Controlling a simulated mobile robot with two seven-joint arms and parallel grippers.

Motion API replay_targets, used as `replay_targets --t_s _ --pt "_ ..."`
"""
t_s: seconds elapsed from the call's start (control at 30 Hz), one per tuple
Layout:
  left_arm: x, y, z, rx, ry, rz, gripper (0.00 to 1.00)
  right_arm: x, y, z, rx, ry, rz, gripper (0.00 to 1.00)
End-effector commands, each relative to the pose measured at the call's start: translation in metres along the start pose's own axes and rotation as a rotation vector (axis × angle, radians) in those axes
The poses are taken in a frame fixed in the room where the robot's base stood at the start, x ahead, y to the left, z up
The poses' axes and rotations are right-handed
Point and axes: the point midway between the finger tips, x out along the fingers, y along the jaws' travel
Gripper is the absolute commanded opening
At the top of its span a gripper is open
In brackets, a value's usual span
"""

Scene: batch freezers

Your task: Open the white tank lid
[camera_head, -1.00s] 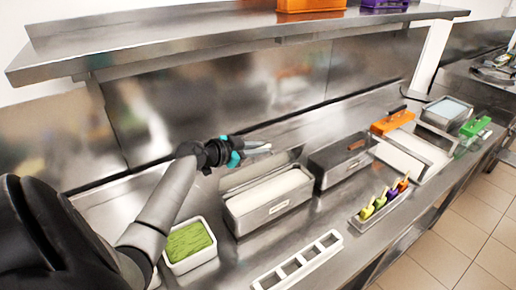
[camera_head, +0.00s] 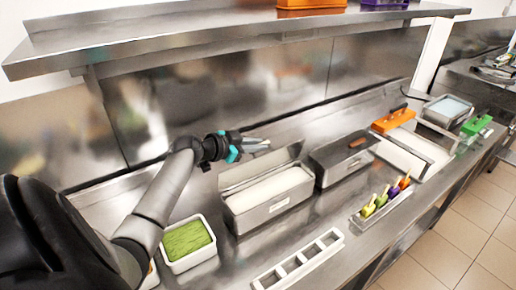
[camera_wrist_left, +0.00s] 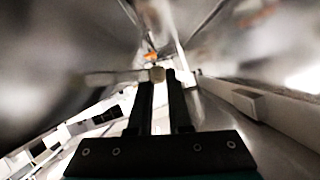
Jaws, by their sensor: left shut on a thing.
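The white tank is a steel box (camera_head: 268,217) with white contents, on the counter in the middle of the head view. Its steel lid (camera_head: 238,175) is raised along the back side, tilted up, so the white contents show. My left gripper (camera_head: 262,145) is behind and above the tank at the lid's upper edge. In the left wrist view its two fingers (camera_wrist_left: 158,80) are shut on a small pale piece between the tips, which looks like the lid's handle. The exact contact is hidden in the head view. My right gripper is not in view.
A closed steel tank (camera_head: 343,160) stands right of the white one. A tub of green contents (camera_head: 187,244) is at left, and an empty holder (camera_head: 299,262) lies in front. Colored handles (camera_head: 382,201) stand in a tray. A steel shelf (camera_head: 230,40) hangs above.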

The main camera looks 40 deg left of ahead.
Motion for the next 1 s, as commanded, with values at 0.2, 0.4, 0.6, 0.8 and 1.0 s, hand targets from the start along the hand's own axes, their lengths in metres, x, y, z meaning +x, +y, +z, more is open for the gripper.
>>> replay_targets --t_s 0.2,0.4,0.6,0.8,1.0 --pt "0.003 -0.01 0.007 -0.09 0.003 0.036 0.0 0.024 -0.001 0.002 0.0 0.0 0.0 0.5" --pt "0.003 -0.013 0.006 -0.125 0.001 0.051 0.0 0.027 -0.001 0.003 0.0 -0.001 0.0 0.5" --pt "0.002 -0.013 0.005 -0.125 0.001 0.051 0.0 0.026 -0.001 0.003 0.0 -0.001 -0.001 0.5" --pt "0.002 -0.013 0.005 -0.124 0.001 0.051 0.33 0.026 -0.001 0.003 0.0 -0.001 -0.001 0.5" --pt "0.002 -0.013 0.005 -0.123 0.001 0.051 0.47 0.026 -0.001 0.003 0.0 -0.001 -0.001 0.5"
